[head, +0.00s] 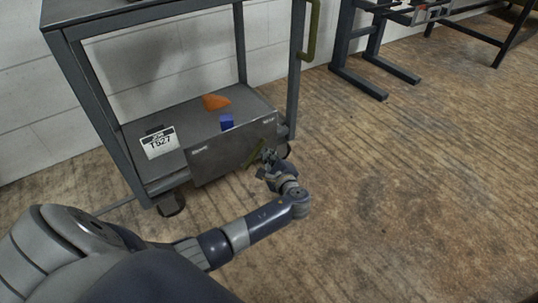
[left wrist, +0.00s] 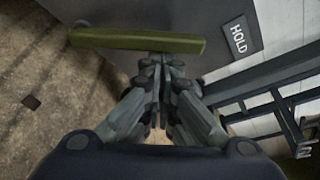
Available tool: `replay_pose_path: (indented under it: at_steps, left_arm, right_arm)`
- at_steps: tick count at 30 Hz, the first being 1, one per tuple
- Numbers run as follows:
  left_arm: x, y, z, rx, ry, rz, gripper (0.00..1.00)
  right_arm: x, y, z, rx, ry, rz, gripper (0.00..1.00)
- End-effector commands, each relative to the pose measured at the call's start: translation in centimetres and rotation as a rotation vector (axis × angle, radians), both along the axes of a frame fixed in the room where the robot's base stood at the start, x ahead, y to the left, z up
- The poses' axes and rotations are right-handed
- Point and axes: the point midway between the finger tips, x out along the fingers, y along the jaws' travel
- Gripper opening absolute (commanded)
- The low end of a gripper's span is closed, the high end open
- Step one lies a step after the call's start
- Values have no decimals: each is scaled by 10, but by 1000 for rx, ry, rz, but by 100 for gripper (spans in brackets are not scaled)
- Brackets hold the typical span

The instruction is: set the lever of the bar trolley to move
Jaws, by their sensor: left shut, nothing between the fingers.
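The grey bar trolley (head: 75,62) stands against the wall in the head view. Its low front panel (head: 225,150) carries a small label at each end. The right one reads HOLD in the left wrist view (left wrist: 239,38); the left one is too small to read. The olive lever (head: 253,160) is at the panel's right part, its upper end toward the HOLD label. It spans the upper left wrist view (left wrist: 125,39). My left gripper (head: 267,158) is shut and empty at the lever, fingertips (left wrist: 160,62) just beside it; contact is unclear. My right gripper is out of view.
The trolley's lower shelf holds an orange piece (head: 215,102), a blue block (head: 227,122) and a T527 sign (head: 159,142). An olive handle (head: 311,30) rises at the trolley's right. A dark bench frame (head: 357,85) stands far right. The wooden floor between is clear.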

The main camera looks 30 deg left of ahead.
Motion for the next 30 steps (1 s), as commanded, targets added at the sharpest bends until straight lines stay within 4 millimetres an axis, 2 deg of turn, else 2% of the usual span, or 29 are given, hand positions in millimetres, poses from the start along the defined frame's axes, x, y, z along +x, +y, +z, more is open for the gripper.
replay_pose_path:
  at_steps: [20,30]
  left_arm:
    - [-5,3,8,-39,-101,2,0]
    - [-17,8,19,-117,-289,3,0]
  right_arm:
    - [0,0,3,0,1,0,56]
    - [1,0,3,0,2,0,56]
